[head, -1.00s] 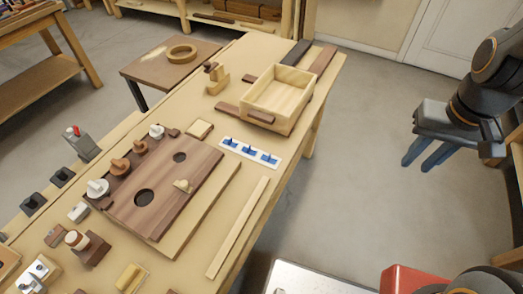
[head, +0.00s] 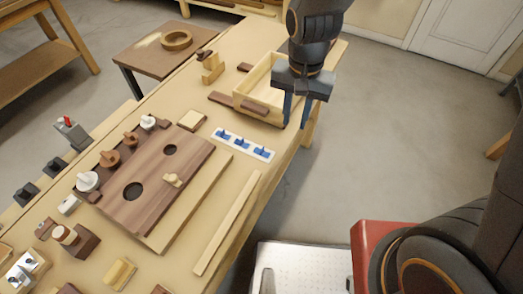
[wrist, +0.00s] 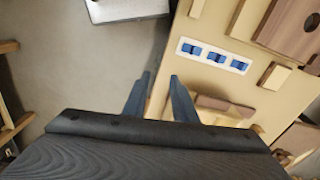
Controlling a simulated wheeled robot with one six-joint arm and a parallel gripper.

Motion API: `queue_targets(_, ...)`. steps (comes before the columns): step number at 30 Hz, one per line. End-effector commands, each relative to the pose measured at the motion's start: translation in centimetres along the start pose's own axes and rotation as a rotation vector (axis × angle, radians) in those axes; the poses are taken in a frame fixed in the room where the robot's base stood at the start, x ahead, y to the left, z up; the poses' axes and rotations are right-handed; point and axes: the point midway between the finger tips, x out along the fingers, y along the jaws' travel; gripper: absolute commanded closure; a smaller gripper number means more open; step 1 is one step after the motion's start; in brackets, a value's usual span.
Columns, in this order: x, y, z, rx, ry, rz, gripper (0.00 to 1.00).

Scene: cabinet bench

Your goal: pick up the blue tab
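Several blue tabs (head: 241,142) sit in a row on a white strip on the bench; which one the task means I cannot tell. The tabs also show in the wrist view (wrist: 214,57), ahead and to the right of my fingers. My gripper (head: 295,112) is open, pointing down above the front right corner of the wooden box, to the right of the strip. It also shows in the wrist view (wrist: 160,95), its two blue-grey fingers apart with nothing between them.
An open wooden box (head: 258,79) stands behind the strip, partly hidden by my gripper. A dark wood board (head: 150,188) with two holes and knobs lies left of the strip. A long pale wooden slat (head: 228,225) lies in front. Open floor lies right of the bench.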

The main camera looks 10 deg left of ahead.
Motion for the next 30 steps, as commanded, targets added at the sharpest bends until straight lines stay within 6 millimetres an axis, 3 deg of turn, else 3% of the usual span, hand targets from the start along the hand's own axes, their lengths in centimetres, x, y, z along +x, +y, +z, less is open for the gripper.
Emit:
queue_targets(1, 1.1, -2.1, 0.9, 0.015, -0.011, 0.007, 0.75)
queue_targets(3, 2.1, -4.4, 1.9, 0.054, -0.02, 0.014, 0.75)
queue_targets(9, 3.8, -7.6, 3.6, 0.124, -0.03, 0.027, 0.75)
queue_targets(23, 7.2, -7.5, 3.6, 0.138, -0.032, 0.03, 0.75)
queue_targets(30, 9.8, -7.1, 3.5, 0.136, -0.032, 0.03, 0.75)
